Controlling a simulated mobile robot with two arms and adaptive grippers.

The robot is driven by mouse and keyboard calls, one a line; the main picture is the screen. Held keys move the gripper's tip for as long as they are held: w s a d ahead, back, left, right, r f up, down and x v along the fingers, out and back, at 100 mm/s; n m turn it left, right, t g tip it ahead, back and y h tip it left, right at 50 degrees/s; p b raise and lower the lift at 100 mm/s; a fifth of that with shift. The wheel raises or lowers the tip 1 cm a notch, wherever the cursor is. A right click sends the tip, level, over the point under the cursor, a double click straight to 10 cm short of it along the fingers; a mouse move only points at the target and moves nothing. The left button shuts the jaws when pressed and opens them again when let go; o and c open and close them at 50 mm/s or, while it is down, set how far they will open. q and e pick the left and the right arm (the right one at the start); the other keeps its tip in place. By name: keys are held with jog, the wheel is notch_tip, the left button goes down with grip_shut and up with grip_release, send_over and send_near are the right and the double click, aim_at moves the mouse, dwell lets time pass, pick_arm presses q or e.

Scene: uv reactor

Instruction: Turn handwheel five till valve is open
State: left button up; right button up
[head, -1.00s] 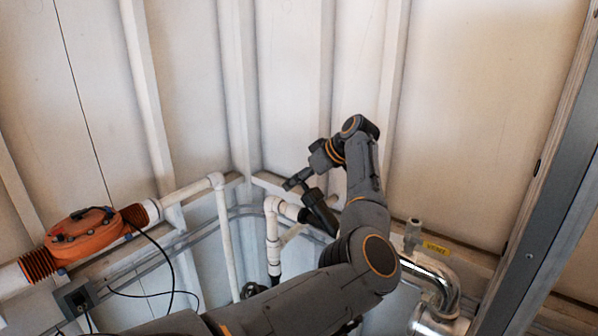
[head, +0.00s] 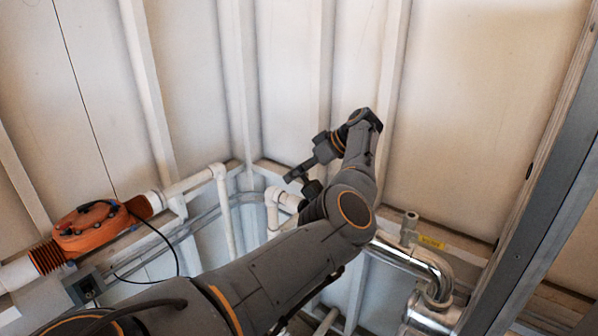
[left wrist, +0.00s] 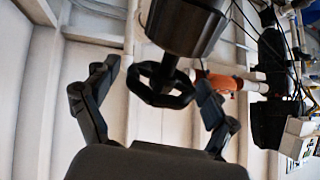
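In the left wrist view a black handwheel (left wrist: 160,86) sits on a short stem below a dark cylindrical body (left wrist: 186,24). My left gripper (left wrist: 155,100) is open, with one finger on each side of the handwheel. The right finger is close to the rim; I cannot tell whether it touches. In the head view my left gripper (head: 303,172) is beside the end of a white pipe (head: 284,200). My forearm hides most of the dark fitting there, and I cannot make out the wheel. My right gripper is not in view.
An orange unit (head: 90,228) with a black cable sits on the white pipe at left. A grey metal post (head: 540,215) stands at far right. The panelled wall is close behind.

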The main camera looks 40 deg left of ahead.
pick_arm(q)
jog(key=shift+d+r, duration=0.1)
jog(key=v, duration=0.7)
jog(key=shift+r, duration=0.15)
dwell(0.3)
